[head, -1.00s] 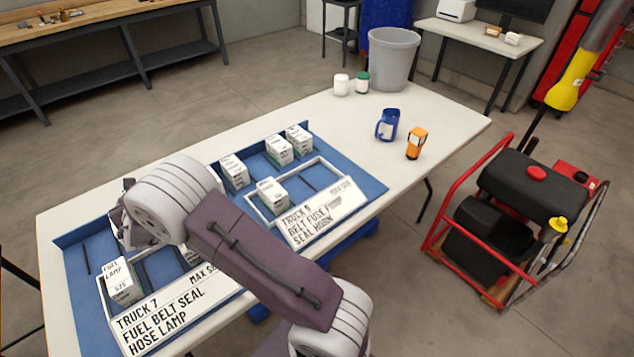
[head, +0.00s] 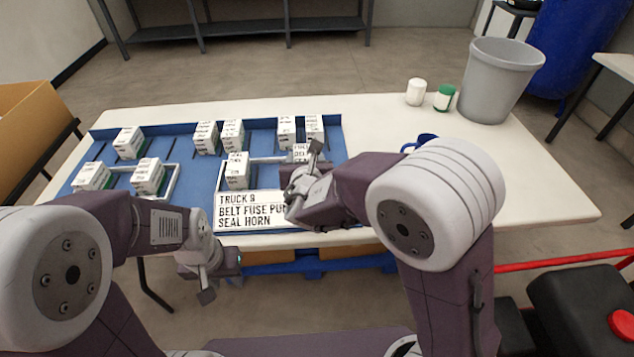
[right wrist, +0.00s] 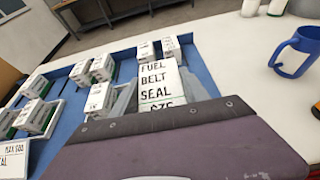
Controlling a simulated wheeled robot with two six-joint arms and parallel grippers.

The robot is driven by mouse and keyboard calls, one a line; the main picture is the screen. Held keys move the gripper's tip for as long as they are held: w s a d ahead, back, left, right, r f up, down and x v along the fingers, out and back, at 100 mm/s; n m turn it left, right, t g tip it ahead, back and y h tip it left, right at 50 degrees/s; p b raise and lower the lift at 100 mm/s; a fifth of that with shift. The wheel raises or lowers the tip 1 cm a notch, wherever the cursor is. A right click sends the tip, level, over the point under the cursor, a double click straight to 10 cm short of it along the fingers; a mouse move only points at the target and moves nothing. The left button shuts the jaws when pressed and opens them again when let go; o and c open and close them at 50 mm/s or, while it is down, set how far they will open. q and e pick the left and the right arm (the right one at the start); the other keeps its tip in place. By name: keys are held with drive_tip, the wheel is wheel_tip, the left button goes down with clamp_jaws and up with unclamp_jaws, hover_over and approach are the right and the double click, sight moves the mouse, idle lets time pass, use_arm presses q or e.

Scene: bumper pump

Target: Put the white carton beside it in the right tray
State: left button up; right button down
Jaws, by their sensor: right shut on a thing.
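My right gripper (head: 308,165) is shut on a white carton (head: 301,151), held near the back right corner of the right tray. In the right wrist view this carton (right wrist: 160,85) reads FUEL BELT SEAL; my arm hides its lower part. The right tray (head: 222,178) has white walls and a TRUCK 8 label board (head: 245,212) at its front. One white carton (head: 237,172) stands in its left part. My right forearm hides the tray's right side. My left gripper (head: 208,282) hangs empty before the table's front edge; its finger gap is unclear.
Several more cartons (head: 205,138) stand along the back of the blue board (head: 180,132). A blue mug (head: 420,141), two jars (head: 416,92) and a grey bin (head: 497,80) are to the right. The table's right end is clear.

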drive_tip(key=shift+s+d, duration=0.1)
drive_tip(key=shift+d, duration=0.1)
drive_tip(key=shift+a, duration=0.1)
drive_tip(key=w+f, duration=0.3)
drive_tip(key=w, duration=0.1)
drive_tip(key=w+a+f+b, duration=0.1)
drive_tip(key=w+f, duration=0.2)
drive_tip(key=f, duration=0.1)
drive_tip(key=w+f, duration=0.4)
drive_tip(key=shift+w+a, duration=0.25)
drive_tip(key=shift+w, duration=0.15)
drive_tip(key=shift+f+b, duration=0.15)
drive_tip(key=shift+b, duration=0.2)
drive_tip(key=c, duration=0.6)
unclamp_jaws()
